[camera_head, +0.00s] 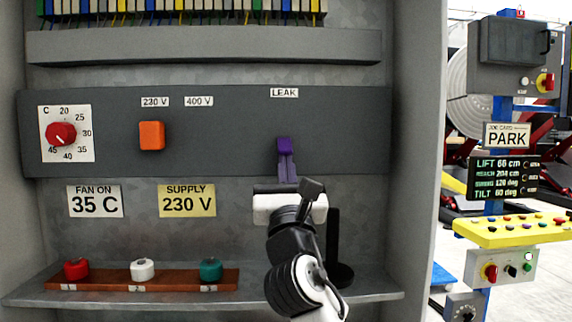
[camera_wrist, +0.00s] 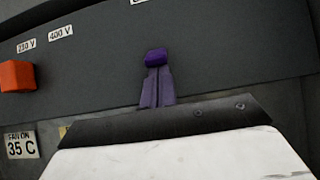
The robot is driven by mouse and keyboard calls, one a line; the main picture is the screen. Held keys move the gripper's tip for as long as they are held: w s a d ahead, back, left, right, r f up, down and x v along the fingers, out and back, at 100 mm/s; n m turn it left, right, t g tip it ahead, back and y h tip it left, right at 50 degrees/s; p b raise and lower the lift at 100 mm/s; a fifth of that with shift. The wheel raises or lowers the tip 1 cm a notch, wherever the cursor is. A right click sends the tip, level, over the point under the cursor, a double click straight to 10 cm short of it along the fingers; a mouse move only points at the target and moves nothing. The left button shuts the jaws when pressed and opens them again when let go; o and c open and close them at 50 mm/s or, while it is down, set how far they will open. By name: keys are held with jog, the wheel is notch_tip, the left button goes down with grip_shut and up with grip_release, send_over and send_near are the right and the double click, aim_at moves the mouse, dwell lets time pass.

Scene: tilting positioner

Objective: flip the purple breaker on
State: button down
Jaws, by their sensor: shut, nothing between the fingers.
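The purple breaker (camera_head: 284,145) is on the dark grey panel under the LEAK label (camera_head: 284,93). My gripper (camera_head: 284,188) is shut and empty, just below the breaker in the head view. It also shows in the wrist view (camera_wrist: 160,122) as a dark bar with a white body. I cannot tell whether it touches the breaker.
An orange switch (camera_head: 152,136) and a red dial (camera_head: 61,134) are to the left on the panel. A shelf (camera_head: 130,298) below carries red, white and teal knobs on a brown strip. A dark post (camera_head: 333,245) stands right of my arm. The cabinet side wall (camera_head: 418,150) bounds the right.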

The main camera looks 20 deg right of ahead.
aim_at(287, 151)
jog(key=shift+s+a+r+g+p, duration=0.15)
jog(key=shift+r+g+p, duration=0.15)
jog(key=shift+g+p, duration=0.15)
jog(key=shift+s+r+g+p, duration=0.5)
jog(key=shift+r+g+p, duration=0.05)
jog(key=shift+p, duration=0.3)
jog(key=shift+s+a+r, duration=0.15)
jog(key=shift+s+r, duration=0.15)
jog(key=shift+r, duration=0.35)
